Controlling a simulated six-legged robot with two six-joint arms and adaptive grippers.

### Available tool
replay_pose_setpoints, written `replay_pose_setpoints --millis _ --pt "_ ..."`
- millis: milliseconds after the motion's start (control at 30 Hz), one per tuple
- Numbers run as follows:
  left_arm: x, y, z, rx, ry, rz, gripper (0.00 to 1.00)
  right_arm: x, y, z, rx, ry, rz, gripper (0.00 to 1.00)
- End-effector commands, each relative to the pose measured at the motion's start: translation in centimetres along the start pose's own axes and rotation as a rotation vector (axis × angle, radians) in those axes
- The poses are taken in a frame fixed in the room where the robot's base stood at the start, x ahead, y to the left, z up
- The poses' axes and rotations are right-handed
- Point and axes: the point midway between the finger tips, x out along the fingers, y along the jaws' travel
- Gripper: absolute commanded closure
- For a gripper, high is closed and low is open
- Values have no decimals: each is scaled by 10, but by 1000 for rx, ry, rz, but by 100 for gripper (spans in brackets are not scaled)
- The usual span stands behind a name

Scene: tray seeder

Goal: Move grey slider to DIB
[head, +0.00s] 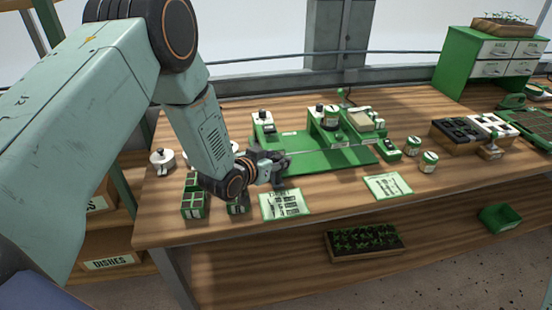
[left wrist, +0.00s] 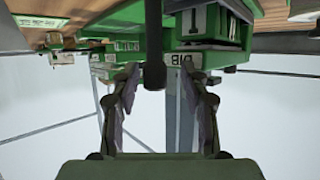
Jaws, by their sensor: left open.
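The tray seeder (head: 335,158) is a green machine with a long flat bed on the wooden bench. My left gripper (head: 281,168) is at the bed's left end. In the left wrist view the gripper (left wrist: 160,92) is open, its fingers either side of a dark upright bar with a rounded end (left wrist: 154,72). This bar may be the grey slider's handle; I cannot tell for sure. I cannot see either finger touch it. A white label reading DIB (left wrist: 184,61), upside down, is on a green block just right of the bar. My right gripper is not in view.
Another card (head: 388,186) lies at the front edge. White-green jars (head: 428,161) and dark trays (head: 459,131) stand to the right. The bench front between the cards is clear.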

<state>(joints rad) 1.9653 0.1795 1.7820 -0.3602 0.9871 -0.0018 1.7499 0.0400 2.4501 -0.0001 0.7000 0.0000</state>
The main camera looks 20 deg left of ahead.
Motion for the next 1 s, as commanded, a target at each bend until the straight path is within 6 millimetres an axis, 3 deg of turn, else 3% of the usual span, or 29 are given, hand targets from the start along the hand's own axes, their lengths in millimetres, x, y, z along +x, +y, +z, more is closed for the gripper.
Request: replay_pose_setpoints --millis 367,1000 --pt "-9 0 0 -1 -1 0 54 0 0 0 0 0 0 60" --pt "-107 -1 0 -3 0 -1 54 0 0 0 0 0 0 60"
